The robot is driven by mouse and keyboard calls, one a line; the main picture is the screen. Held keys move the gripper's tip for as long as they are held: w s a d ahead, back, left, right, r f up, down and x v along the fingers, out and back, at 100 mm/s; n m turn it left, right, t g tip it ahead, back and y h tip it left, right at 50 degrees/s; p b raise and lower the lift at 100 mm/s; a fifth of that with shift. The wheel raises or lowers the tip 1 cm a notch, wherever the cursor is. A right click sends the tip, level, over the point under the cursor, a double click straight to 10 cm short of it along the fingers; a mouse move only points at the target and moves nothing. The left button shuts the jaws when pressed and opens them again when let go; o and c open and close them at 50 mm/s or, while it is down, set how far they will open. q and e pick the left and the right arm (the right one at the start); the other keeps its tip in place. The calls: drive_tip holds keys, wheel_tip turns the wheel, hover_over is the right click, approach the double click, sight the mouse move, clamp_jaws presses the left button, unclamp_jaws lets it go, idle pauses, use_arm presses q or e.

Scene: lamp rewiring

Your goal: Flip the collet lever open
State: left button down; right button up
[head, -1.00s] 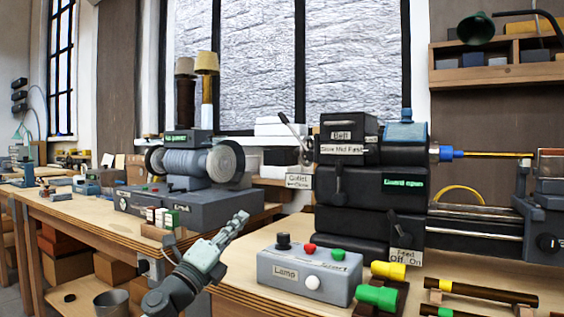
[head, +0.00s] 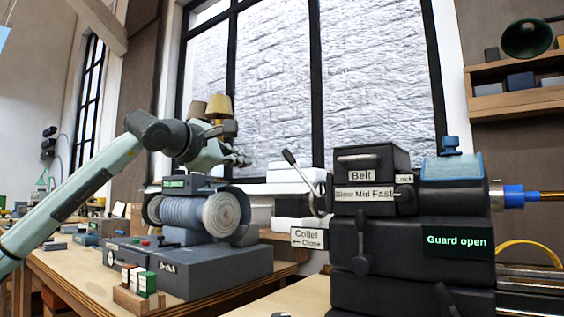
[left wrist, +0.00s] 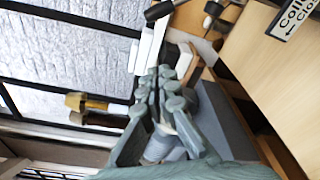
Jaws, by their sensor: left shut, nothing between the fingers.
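The collet lever (head: 303,180) is a thin grey rod with a dark knob at its upper end, leaning up and left from the left side of the black lathe headstock (head: 385,250). The label below it (head: 307,238) reads "Collet" and "Close" with a left-pointing arrow. My left gripper (head: 243,159) is raised left of the lever knob, apart from it in the picture, with nothing held. In the left wrist view its fingers (left wrist: 165,88) are together; a dark knob on a rod (left wrist: 158,11), apparently the lever's, shows at the top edge. My right gripper is out of view.
The grinder (head: 198,215) stands below my left arm. White boxes (head: 296,182) are stacked behind the lever by the window. A green display on the lathe (head: 457,241) reads "Guard open".

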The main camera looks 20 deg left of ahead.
use_arm(q)
drive_tip(key=shift+s, duration=0.15)
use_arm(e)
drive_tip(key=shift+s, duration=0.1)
use_arm(q)
drive_tip(key=w+d+r+p, duration=0.1)
drive_tip(key=w+d+p, duration=0.2)
drive_tip(key=w+d, duration=0.2)
drive_tip(key=x, duration=0.3)
drive_tip(key=shift+a+r, duration=0.2)
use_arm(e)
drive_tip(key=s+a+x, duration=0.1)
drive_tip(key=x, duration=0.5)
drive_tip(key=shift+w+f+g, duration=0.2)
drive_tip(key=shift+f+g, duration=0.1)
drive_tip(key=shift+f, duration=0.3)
use_arm(q)
drive_tip(key=shift+r, duration=0.15)
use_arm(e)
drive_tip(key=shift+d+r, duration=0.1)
